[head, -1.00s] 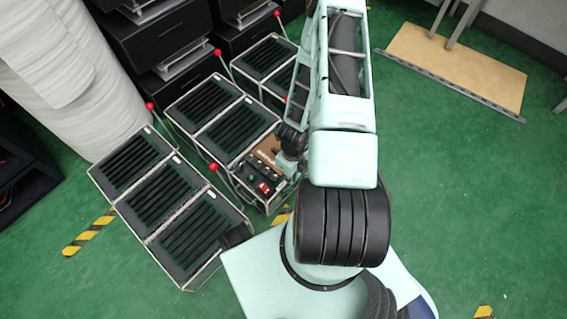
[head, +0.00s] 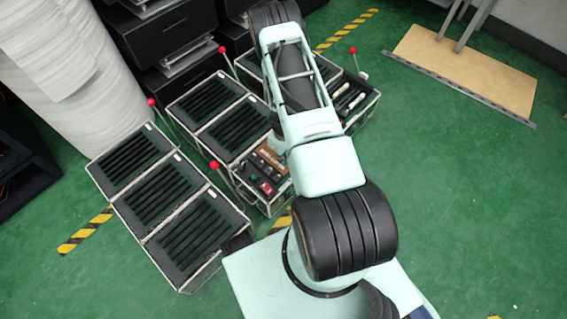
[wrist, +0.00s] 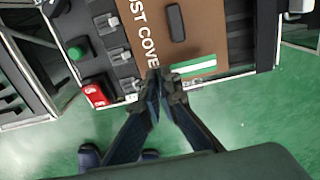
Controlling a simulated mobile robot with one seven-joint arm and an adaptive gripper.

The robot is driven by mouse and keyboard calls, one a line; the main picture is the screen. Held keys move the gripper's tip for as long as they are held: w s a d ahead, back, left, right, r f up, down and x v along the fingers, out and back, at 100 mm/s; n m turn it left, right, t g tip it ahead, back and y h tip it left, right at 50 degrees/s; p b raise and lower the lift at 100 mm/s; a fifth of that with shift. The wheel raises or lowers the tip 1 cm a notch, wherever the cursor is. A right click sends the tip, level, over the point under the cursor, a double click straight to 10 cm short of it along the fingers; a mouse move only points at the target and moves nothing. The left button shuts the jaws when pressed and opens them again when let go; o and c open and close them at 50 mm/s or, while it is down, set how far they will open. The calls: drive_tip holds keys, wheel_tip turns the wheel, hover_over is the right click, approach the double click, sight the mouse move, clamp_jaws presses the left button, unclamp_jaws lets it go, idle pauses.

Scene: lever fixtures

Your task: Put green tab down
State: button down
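In the wrist view a brown panel (wrist: 210,25) with white lettering bears a green-and-white strip (wrist: 193,66) near its lower edge, which I take for the green tab. My gripper (wrist: 162,80) is at the panel's lower edge, just left of the strip. Its fingertips are close together, with nothing visible between them. I cannot tell whether they touch the panel. In the head view the panel (head: 271,155) shows partly beside my arm; the strip and fingertips cannot be made out there.
Left of the panel are a green button (wrist: 76,52), a red switch (wrist: 97,95) and several grey toggles. Neighbouring slotted boxes (head: 165,190) carry levers with red knobs (head: 214,165). Another box (head: 352,98) stands to the right. Green floor is open in front and right.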

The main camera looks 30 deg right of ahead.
drive_tip(key=shift+s+f, duration=0.1)
drive_tip(key=shift+f, duration=1.1)
drive_tip(key=shift+f+b, duration=0.2)
drive_tip(key=shift+b, duration=0.2)
drive_tip(key=c, duration=2.2)
unclamp_jaws()
drive_tip(key=shift+r, duration=0.1)
drive_tip(key=shift+o, duration=0.2)
wheel_tip(320, 180, up, 12)
drive_tip(key=p, duration=0.4)
drive_tip(key=shift+r, duration=0.15)
